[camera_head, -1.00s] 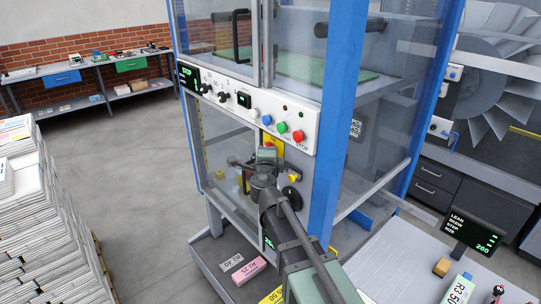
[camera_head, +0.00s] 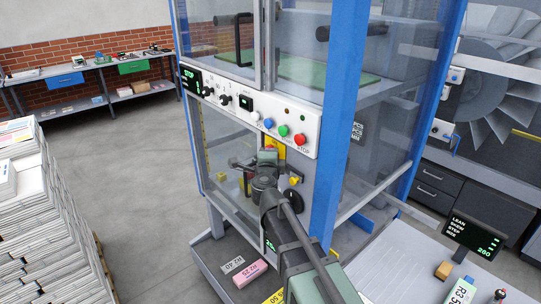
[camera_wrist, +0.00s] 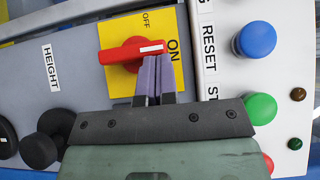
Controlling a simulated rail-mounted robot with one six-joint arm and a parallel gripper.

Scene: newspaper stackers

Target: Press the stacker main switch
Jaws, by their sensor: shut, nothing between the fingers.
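The stacker main switch (camera_wrist: 122,55) is a red rotary handle on a yellow plate marked OFF and ON. Its white line points toward the ON mark. My gripper (camera_wrist: 152,62) is shut and empty, its purple fingertips over the ON end of the handle; I cannot tell whether they touch it. In the head view the yellow plate (camera_head: 281,149) shows only partly behind my gripper (camera_head: 267,152). The switch sits below the white button panel (camera_head: 240,103) on the stacker's front.
Close by are the blue RESET button (camera_wrist: 257,39), a green button (camera_wrist: 261,107), a red STOP button (camera_head: 300,140), black knobs (camera_wrist: 41,150) and a yellow knob (camera_head: 294,181). Glass doors and a blue post (camera_head: 340,110) flank the panel. Newspaper stacks (camera_head: 45,220) stand at left.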

